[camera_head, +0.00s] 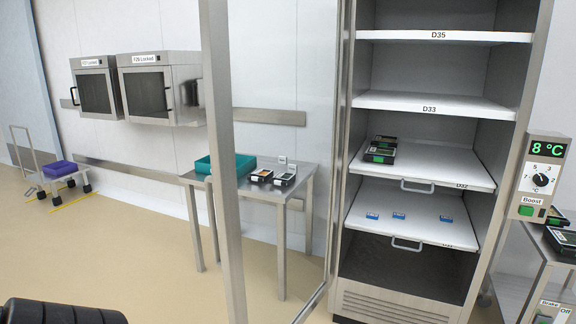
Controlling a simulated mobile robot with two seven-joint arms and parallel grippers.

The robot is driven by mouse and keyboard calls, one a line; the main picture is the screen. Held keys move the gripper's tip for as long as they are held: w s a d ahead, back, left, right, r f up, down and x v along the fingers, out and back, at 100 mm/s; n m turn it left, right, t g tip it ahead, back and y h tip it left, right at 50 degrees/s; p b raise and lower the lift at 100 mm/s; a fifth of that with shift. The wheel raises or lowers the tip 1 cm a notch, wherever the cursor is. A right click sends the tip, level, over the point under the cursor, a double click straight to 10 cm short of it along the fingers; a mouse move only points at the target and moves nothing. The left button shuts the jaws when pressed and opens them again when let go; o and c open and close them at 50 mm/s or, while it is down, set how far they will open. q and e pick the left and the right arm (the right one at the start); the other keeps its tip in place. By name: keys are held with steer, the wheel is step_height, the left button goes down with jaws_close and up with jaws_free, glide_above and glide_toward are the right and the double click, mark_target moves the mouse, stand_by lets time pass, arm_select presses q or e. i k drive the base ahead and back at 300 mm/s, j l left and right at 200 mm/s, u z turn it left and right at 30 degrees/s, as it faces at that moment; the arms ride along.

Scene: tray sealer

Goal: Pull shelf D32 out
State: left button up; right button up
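Shelf D32 (430,165) is a white shelf in the open tall steel cabinet, third from the top in the head view. Its label is at the right of its front edge and is partly hard to read. A pale bar handle (417,187) is on its front edge. Several dark packs (381,149) sit at its left side, some stacked; the rest of the shelf is bare. The shelf appears to sit within the cabinet; I cannot tell whether it is slightly out. Neither of my grippers is in view, and nothing is touching the handle.
Below is a white shelf with three blue items (399,217) and its own handle (407,245). Shelves D33 (430,101) and D35 (440,36) above are empty. The glass door's steel frame (222,150) stands open at left. A control box (540,176) reading 8 °C is at right.

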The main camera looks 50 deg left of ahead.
mark_target(432, 162)
steer(key=k+j, duration=0.1)
steer(key=j, duration=0.5)
steer(key=k+j, duration=0.1)
steer(key=j, duration=0.5)
steer(key=k+j, duration=0.1)
steer(key=j, duration=0.55)
steer(key=k+j, duration=0.1)
steer(key=j, duration=0.5)
steer(key=k+j, duration=0.1)
steer(key=j, duration=1.1)
steer(key=l, duration=0.6)
steer(key=k+l, duration=0.1)
steer(key=l, duration=0.5)
